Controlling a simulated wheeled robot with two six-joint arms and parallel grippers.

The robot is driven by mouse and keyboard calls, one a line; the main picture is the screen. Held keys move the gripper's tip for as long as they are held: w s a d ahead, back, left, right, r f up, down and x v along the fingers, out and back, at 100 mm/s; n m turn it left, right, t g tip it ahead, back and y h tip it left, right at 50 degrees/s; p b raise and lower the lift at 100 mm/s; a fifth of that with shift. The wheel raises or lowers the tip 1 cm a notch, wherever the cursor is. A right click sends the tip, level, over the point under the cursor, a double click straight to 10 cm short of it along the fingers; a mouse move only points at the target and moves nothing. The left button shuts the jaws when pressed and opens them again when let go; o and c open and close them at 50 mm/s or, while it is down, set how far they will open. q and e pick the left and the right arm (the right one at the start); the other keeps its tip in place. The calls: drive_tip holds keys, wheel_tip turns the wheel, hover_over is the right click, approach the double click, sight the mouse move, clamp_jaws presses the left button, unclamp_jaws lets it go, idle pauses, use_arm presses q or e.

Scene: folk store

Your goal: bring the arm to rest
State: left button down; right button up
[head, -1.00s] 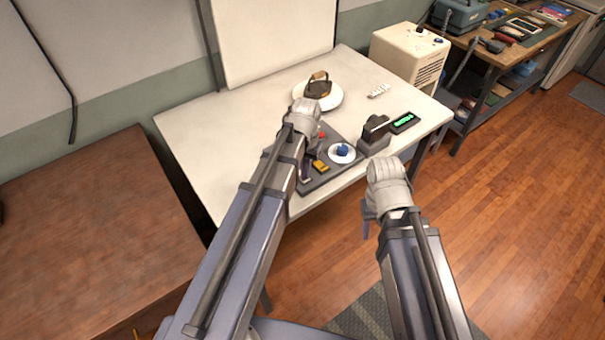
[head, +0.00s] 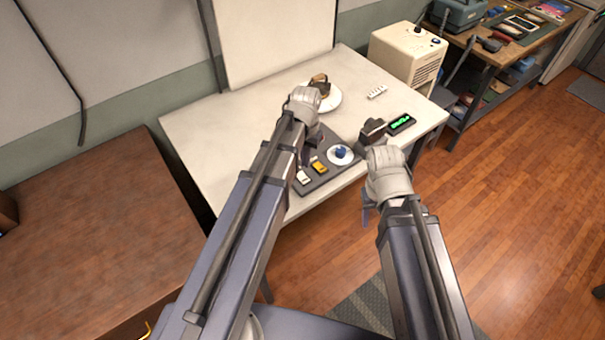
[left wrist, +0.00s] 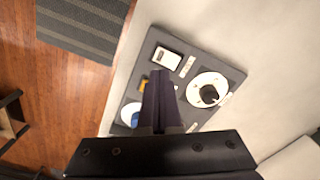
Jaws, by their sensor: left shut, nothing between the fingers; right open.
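My left gripper (head: 304,160) reaches over the grey tray on the white table in the head view. In the left wrist view its fingers (left wrist: 158,82) are together with nothing between them, above the tray. My right gripper (head: 368,215) hangs in front of the table's near edge, apart from the table. Its fingers are small and partly hidden behind its wrist in the head view. The arms and wrists cover part of the table and tray.
The grey tray (head: 327,181) carries a yellow block (head: 319,167), a white block (head: 303,177) and a blue knob on a white disc (head: 341,153). Behind it is a white plate (head: 331,103). A dark device with a green display (head: 401,122) stands right. A brown cabinet (head: 90,230) is at left.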

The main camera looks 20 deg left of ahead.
use_arm(q)
drive_tip(key=s+d+m+y, duration=0.1)
drive_tip(key=s+d+m, duration=0.1)
drive_tip(key=s+d, duration=0.8)
drive_tip(key=s, duration=0.4)
drive_tip(key=shift+s+d, duration=0.15)
drive_tip(key=shift+d, duration=0.1)
